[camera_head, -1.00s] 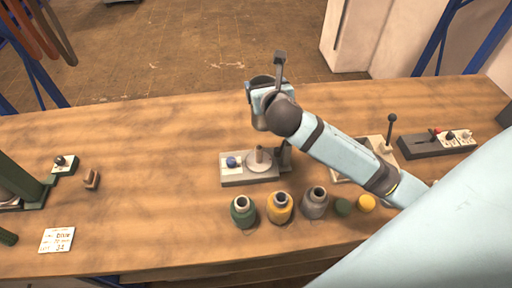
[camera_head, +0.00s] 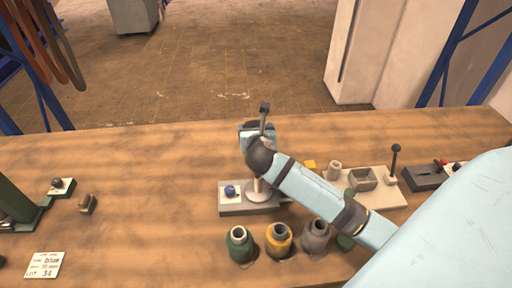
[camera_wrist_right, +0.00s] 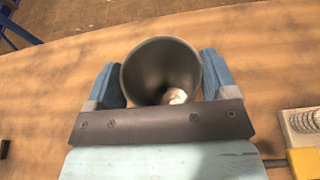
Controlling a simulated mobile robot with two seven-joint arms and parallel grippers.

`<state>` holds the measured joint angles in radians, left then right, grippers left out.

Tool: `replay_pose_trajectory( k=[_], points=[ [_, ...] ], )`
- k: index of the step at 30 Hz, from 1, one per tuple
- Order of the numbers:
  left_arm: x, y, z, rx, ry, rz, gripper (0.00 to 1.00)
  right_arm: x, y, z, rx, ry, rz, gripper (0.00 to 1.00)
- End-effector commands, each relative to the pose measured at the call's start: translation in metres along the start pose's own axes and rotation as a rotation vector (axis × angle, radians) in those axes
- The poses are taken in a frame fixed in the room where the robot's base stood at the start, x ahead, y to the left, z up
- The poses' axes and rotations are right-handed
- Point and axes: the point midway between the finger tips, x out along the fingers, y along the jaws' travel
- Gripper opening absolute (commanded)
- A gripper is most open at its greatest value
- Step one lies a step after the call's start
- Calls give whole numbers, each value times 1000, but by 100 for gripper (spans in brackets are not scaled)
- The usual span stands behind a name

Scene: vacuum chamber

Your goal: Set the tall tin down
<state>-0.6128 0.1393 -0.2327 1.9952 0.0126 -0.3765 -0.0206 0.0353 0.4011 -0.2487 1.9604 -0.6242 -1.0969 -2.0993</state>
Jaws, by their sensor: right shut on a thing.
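My right gripper (camera_head: 258,133) is over the bench beyond the grey fixture in the head view, with its fingertips hidden by my wrist. In the wrist view its two blue fingers stand on either side of a dark grey tin (camera_wrist_right: 155,62), shut on it. The tin's round mouth faces the camera, and something small and whitish shows inside. I cannot see the tin's bottom, so I cannot tell whether it touches the bench. My left gripper is not in view.
The wooden bench (camera_head: 140,185) is largely clear at left. The grey fixture (camera_head: 232,208) has a blue knob. Green (camera_head: 240,243), yellow (camera_head: 279,240) and grey (camera_head: 316,236) jars stand in front. A light plate (camera_head: 385,194) with a lever lies right. A label card (camera_head: 44,265) lies front left.

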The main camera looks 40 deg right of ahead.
Motion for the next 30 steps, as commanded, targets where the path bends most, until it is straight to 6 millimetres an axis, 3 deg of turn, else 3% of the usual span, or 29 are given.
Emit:
replay_pose_trajectory(
  k=[3, 11, 18, 29, 30],
  points=[
    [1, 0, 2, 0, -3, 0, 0, 6, 0, -19, 0, 0, 1, 33],
    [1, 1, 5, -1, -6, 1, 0, 11, 0, -36, 0, -2, 1, 33],
    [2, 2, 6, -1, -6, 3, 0, 21, 0, -68, 0, -1, 1, 33],
    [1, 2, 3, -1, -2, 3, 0, 22, 0, -71, -1, -3, 1, 33],
    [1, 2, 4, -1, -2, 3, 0, 22, 0, -71, 0, -1, 1, 85]
  ],
)
